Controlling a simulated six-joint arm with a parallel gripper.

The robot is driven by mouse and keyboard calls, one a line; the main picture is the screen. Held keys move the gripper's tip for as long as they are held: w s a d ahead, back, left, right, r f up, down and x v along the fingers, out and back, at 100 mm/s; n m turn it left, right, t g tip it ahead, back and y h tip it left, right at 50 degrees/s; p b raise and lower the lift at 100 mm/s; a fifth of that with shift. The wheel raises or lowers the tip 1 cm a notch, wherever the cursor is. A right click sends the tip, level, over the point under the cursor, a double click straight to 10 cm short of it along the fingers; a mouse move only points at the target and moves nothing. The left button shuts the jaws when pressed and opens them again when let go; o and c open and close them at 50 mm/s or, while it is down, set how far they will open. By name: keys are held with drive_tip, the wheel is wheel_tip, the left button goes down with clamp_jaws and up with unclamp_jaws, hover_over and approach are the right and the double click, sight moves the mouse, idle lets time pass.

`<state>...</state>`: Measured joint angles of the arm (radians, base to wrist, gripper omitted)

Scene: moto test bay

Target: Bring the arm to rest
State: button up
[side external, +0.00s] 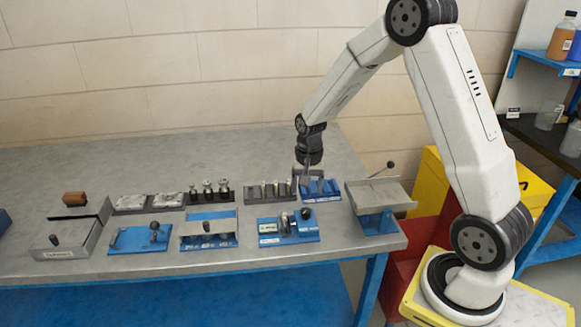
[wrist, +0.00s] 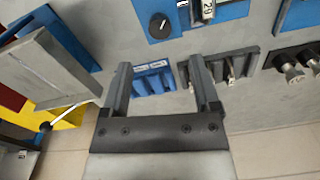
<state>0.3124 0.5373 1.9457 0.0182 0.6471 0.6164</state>
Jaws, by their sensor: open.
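My gripper (side external: 308,166) points down over the back right part of the grey workbench (side external: 260,155), close to a small blue slotted rack (side external: 321,190). In the wrist view my gripper (wrist: 161,66) is open, with its two fingers spread apart. The blue rack (wrist: 152,82) shows in the gap between the fingers, and nothing is visibly held. I cannot tell whether the fingertips touch the rack. My arm is bent, with its elbow high above the right end of the bench.
A dark rack with metal parts (side external: 268,191) stands just left of the blue rack. A grey-topped blue fixture with a lever (side external: 378,200) stands to the right. Blue trays (side external: 287,228) and a grey box (side external: 72,232) line the front. The back left bench is clear.

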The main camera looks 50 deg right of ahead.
drive_tip(key=s+a+r+n+t, duration=0.1)
drive_tip(key=s+a+r+n, duration=0.1)
drive_tip(key=s+a+n, duration=0.3)
drive_tip(key=s+a+r+n+t, duration=0.1)
drive_tip(key=s+a+r+n, duration=0.1)
drive_tip(key=s+a+n, duration=0.3)
drive_tip(key=s+a, duration=0.2)
drive_tip(key=shift+a+r+n, duration=0.3)
drive_tip(key=shift+a+n, duration=0.1)
